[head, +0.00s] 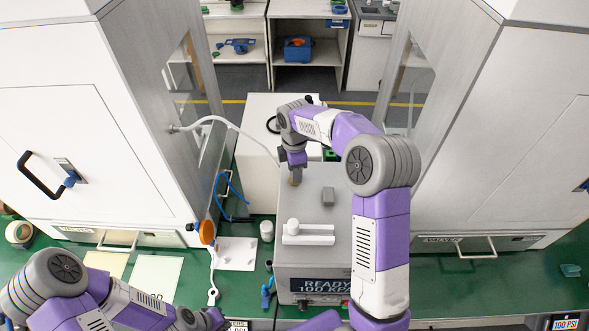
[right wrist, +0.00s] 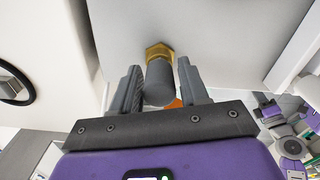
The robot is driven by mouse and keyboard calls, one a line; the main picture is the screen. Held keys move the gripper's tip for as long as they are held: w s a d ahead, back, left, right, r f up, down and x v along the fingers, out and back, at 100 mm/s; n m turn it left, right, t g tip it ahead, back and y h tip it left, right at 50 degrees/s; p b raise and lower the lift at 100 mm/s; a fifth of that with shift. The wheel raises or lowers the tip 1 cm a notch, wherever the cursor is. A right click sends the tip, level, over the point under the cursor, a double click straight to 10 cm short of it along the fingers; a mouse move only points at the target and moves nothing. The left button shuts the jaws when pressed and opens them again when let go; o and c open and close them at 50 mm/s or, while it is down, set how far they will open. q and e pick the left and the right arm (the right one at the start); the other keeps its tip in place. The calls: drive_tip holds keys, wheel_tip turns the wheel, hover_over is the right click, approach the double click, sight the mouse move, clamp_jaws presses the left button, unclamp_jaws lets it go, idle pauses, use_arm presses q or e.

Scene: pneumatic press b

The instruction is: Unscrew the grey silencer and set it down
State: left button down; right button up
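The grey silencer (right wrist: 160,82) is a short dark-grey cylinder on a brass hex fitting (right wrist: 158,50) against a pale machine face in the right wrist view. My right gripper (right wrist: 160,85) is around it, one finger on each side. Narrow gaps show between the fingers and the silencer, so it looks open. In the head view my right gripper (head: 295,163) points down at the back of the grey press box (head: 335,215); the silencer is mostly hidden there. My left gripper (head: 205,320) is at the bottom edge, partly cut off, its fingers unclear.
A READY 100 KPA display (head: 318,285) is on the box front, with a white handle-like part (head: 308,238) on top. White cabinets stand left and right. A white plate (head: 237,254), pale mats (head: 155,274) and an orange round part (head: 207,232) are left of the box.

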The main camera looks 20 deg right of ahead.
drive_tip(key=m, duration=1.2)
drive_tip(key=c, duration=0.6)
drive_tip(key=n, duration=0.6)
drive_tip(key=shift+n, duration=0.3)
drive_tip(key=n, duration=0.5)
drive_tip(key=o, duration=0.6)
